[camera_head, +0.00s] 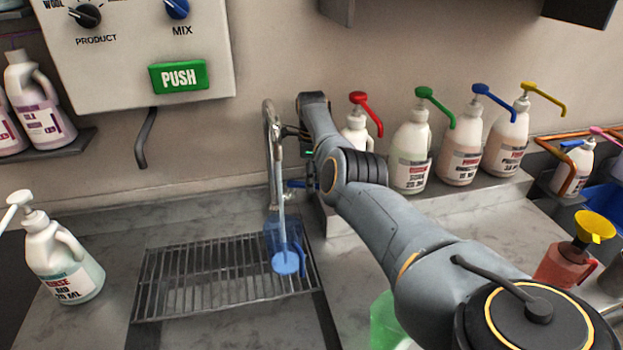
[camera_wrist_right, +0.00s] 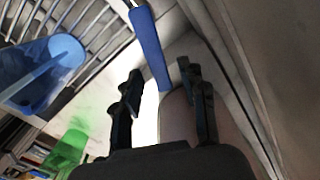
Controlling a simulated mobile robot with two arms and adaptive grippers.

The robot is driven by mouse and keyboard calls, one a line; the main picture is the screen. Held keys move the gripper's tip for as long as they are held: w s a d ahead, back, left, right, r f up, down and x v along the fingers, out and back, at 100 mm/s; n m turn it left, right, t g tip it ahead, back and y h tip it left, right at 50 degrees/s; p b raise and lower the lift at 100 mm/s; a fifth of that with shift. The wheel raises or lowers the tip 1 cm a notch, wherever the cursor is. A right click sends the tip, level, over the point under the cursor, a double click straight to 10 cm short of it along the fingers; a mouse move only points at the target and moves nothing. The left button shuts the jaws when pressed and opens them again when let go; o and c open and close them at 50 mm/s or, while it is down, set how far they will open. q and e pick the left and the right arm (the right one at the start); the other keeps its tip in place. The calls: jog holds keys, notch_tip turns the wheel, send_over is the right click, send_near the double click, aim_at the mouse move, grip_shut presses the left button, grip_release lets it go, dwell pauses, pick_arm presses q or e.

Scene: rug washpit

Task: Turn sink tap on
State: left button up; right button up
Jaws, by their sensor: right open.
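The sink tap (camera_head: 270,145) is a tall metal spout against the back wall. Its blue lever (camera_head: 295,184) shows low beside the spout; in the wrist view the blue lever (camera_wrist_right: 150,45) lies just beyond and between my fingertips. A pale stream runs from the spout down to a blue jug (camera_head: 272,236) on the grate; the jug also shows in the wrist view (camera_wrist_right: 35,78). My right gripper (camera_wrist_right: 162,75) is open with nothing clearly held. In the head view the right gripper (camera_head: 290,131) is beside the spout, partly hidden. My left gripper is out of view.
Several pump bottles (camera_head: 409,157) stand on a ledge right of my arm. A white bottle (camera_head: 62,258) stands left of the metal grate (camera_head: 170,275). A green container (camera_head: 383,322) is partly hidden below my arm. A control box (camera_head: 130,60) hangs upper left.

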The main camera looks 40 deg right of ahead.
notch_tip(320, 180, up, 12)
dwell(0.4)
